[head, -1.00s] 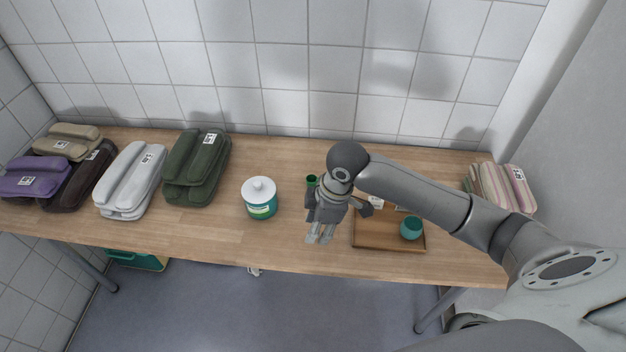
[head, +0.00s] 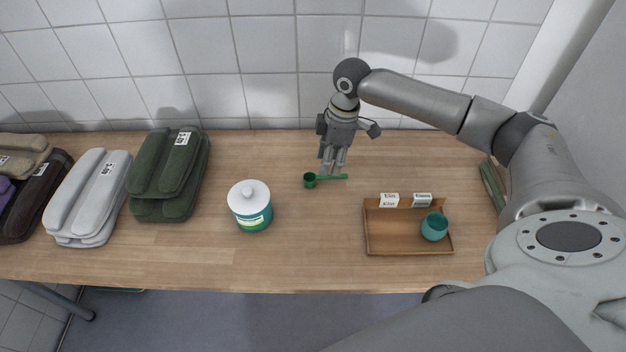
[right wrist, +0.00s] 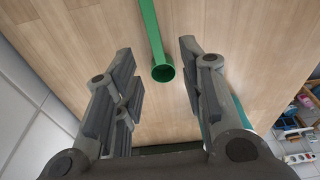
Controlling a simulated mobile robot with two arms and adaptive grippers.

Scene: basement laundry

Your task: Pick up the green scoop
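The green scoop (head: 311,181) lies on the wooden table right of the white-lidded tub, its handle pointing right. My right gripper (head: 333,170) is above the table at the scoop's handle, fingers pointing down. In the right wrist view the scoop (right wrist: 162,70) shows between the two spread fingers of the right gripper (right wrist: 158,65), cup nearest me and handle running up the picture. The fingers are open with nothing held; I see no contact with the scoop. My left gripper is not in view.
A teal tub with a white lid (head: 250,208) stands left of the scoop. A wooden tray (head: 385,245) with a teal cup (head: 434,226) and two labels is at right. Folded green (head: 170,175) and white (head: 88,198) bundles lie left. The table between tub and tray is clear.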

